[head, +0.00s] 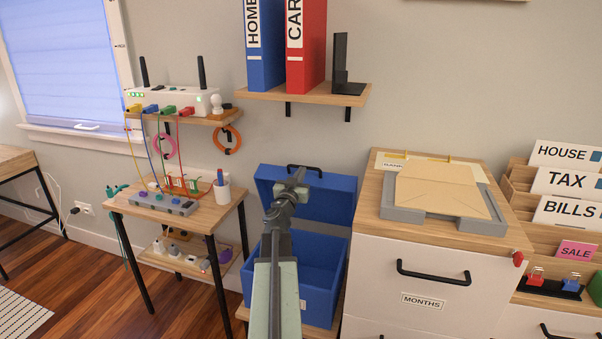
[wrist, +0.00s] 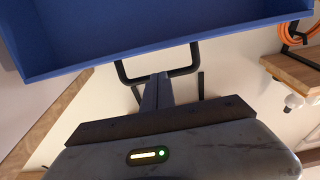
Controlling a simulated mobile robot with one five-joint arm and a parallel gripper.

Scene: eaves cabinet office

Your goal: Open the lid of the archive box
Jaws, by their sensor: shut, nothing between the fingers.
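The blue archive box (head: 322,285) stands in front of the wall, open at the top. Its lid (head: 335,198) is raised, standing up at the back of the box, with its inside facing me. A black handle (head: 305,169) sits at the lid's upper edge. My gripper (head: 296,178) is in front of the lid, near the handle, and my arm hides part of the box. In the wrist view the blue lid (wrist: 150,30) fills the top, and the handle (wrist: 182,71) is by the tips of my gripper (wrist: 157,80). The fingers are shut and empty. I cannot tell whether they touch the handle.
A shelf (head: 345,97) with blue and red binders is above the box. A small table (head: 205,215) with a power strip and pen cup stands left. A wooden-topped cabinet (head: 385,235) with a grey tray stands close on the right. Floor (head: 130,295) is clear at lower left.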

